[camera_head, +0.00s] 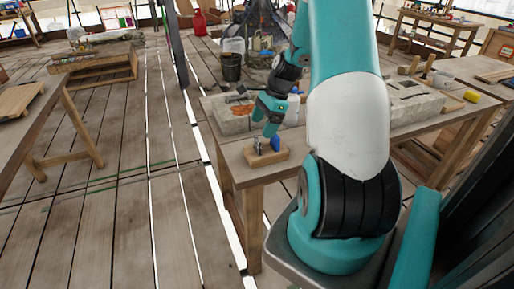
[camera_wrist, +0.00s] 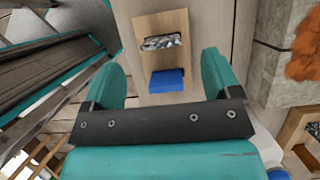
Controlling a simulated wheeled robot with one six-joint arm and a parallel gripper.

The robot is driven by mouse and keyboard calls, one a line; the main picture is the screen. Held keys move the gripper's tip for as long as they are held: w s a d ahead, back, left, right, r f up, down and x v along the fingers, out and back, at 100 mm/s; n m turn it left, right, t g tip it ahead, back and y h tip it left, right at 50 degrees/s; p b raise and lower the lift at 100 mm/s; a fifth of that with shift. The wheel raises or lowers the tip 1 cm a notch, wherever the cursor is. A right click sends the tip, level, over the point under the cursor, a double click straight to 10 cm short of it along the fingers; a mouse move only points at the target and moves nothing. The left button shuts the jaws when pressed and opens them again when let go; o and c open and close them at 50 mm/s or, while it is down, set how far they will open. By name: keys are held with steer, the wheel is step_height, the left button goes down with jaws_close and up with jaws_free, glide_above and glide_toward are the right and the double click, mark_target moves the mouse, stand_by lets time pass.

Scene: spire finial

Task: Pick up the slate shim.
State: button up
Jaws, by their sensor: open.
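My gripper (camera_wrist: 160,76) is open, its two teal fingers apart with nothing held between them. In the head view, my gripper (camera_head: 268,126) is just above a small wooden block (camera_head: 266,158) near the table's front-left corner. The wrist view shows this block (camera_wrist: 152,24) beyond and between the fingers. A flat grey mottled piece (camera_wrist: 161,42) sits in or on the block; it may be the slate shim, but I cannot tell for sure. A blue piece (camera_wrist: 167,79) is at the block's near end, between the fingertips in the picture. Both pieces look small in the head view.
The wooden table (camera_head: 234,166) carries a rough stone block (camera_head: 232,117) with an orange patch behind the wooden block. A longer stone slab (camera_head: 415,104) and a yellow thing (camera_head: 472,96) lie to the right. A dark bucket (camera_head: 231,68) stands on the floor behind.

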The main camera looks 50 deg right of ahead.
mark_target(255, 151)
steer(key=p+x, duration=0.1)
steer(key=x, duration=0.6)
steer(key=shift+f, duration=0.35)
steer(key=shift+c, duration=0.5)
steer(key=c, duration=0.9)
